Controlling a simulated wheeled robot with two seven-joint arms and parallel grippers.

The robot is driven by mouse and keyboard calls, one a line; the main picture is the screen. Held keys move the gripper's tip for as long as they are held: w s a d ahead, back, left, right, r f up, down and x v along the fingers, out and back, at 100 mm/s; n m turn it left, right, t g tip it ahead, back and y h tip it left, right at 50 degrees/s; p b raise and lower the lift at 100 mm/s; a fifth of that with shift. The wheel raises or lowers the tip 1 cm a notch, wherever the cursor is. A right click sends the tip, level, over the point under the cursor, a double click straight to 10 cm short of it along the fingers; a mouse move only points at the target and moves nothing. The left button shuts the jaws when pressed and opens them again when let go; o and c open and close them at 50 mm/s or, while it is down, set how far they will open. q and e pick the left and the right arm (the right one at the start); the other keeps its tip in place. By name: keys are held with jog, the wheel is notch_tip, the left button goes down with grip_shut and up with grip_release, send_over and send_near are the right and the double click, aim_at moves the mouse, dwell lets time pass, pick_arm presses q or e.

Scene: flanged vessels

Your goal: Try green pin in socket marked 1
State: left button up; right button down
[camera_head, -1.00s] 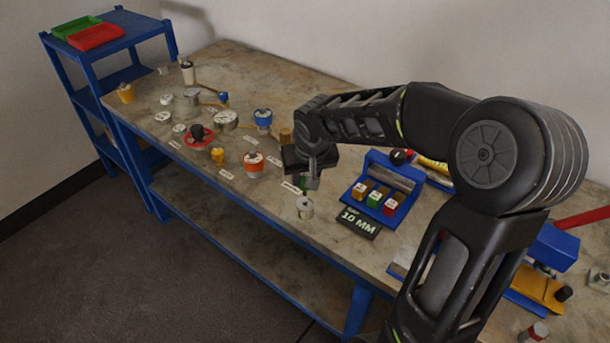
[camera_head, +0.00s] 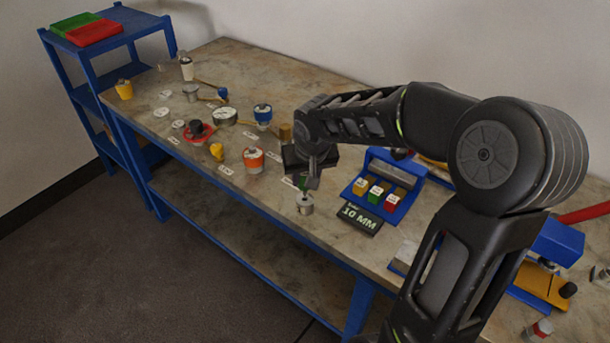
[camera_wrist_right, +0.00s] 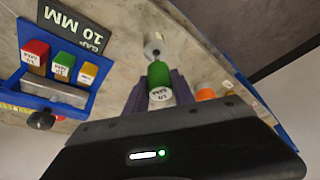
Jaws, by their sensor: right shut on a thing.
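My right gripper (camera_head: 310,180) is shut on the green pin (camera_head: 303,183), low over a small grey cylindrical socket (camera_head: 305,207) near the front edge of the workbench. The right wrist view shows the green pin (camera_wrist_right: 160,76) with its white-labelled end toward the camera, between the dark fingers (camera_wrist_right: 160,98). Its far end points at the socket (camera_wrist_right: 153,48). I cannot tell whether the pin's tip touches or enters the socket. I cannot read any mark 1 on it. My left gripper is not in view.
A blue rack (camera_head: 404,210) with yellow, green and red labelled blocks stands right of the socket, behind a "10 MM" plate (camera_head: 361,219). An orange vessel (camera_head: 253,160) and several other vessels stand to the left. My right arm hides part of the bench.

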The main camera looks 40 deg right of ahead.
jog(key=shift+f+b, duration=0.35)
jog(key=shift+b, duration=0.3)
dwell(0.8)
jog(key=shift+f+b, duration=1.8)
jog(key=shift+b, duration=0.1)
dwell(0.4)
jog(key=shift+r, duration=0.1)
dwell(1.1)
jog(key=shift+r+p, duration=1.4)
jog(key=shift+r, duration=0.75)
jog(key=shift+r, duration=0.1)
jog(key=shift+r+p, duration=2.05)
jog(key=shift+r, duration=0.85)
